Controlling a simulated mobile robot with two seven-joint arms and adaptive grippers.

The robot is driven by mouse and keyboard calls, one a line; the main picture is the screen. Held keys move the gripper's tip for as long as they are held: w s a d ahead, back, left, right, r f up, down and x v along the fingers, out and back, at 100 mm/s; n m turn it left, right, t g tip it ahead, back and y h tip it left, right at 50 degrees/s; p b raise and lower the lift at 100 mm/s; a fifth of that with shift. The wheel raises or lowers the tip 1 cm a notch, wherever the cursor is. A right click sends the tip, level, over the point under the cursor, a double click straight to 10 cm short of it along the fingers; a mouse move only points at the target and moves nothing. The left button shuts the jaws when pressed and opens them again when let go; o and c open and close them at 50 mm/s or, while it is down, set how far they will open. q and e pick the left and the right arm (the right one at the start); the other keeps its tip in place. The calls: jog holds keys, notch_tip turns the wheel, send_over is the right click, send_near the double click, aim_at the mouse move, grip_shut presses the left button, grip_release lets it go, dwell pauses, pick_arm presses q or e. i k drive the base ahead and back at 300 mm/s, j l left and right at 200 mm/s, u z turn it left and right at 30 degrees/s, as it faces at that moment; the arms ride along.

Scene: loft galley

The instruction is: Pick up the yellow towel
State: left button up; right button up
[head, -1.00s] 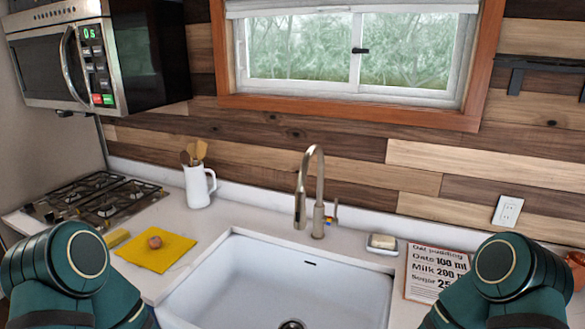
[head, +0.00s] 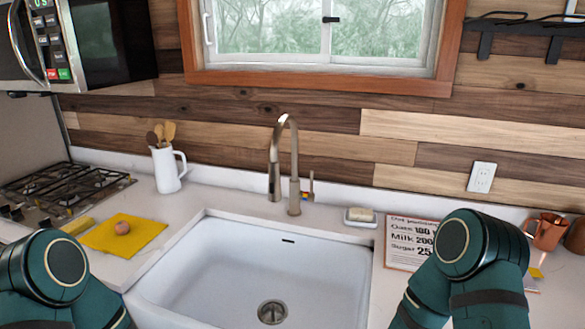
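The yellow towel (head: 108,240) lies flat on the white counter, left of the sink and right of the stove. A small round brownish thing (head: 122,227) rests on top of it. My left arm comes in at the lower left, close to the towel, and my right arm comes in at the lower right. Both grippers are outside the picture, so whether they are open or shut does not show.
A white jug (head: 167,171) with wooden utensils stands behind. The sink (head: 255,270), faucet (head: 294,190), soap dish (head: 360,222), recipe card (head: 405,243) and copper mug (head: 545,232) lie to the right.

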aim_at(82, 224)
jog(key=u, duration=1.25)
jog(key=z, duration=0.4)
jog(key=i+j+z, duration=0.1)
jog(key=z, duration=0.25)
jog(key=j+z, duration=0.15)
jog(key=z, duration=0.25)
jog(key=j+z, duration=0.15)
jog(key=z, duration=0.2)
jog(key=j+z, duration=0.3)
jog(key=j, duration=0.15)
jog(key=j+z, duration=0.35)
jog(key=j, duration=0.15)
jog(key=j+z, duration=0.15)
jog(key=j, duration=0.3)
jog(key=k+j+z, duration=0.15)
jog(key=j, duration=0.35)
jog(key=k+j, duration=0.1)
jog(key=j, duration=0.4)
jog(key=k+j+z, duration=0.15)
jog(key=j, duration=0.3)
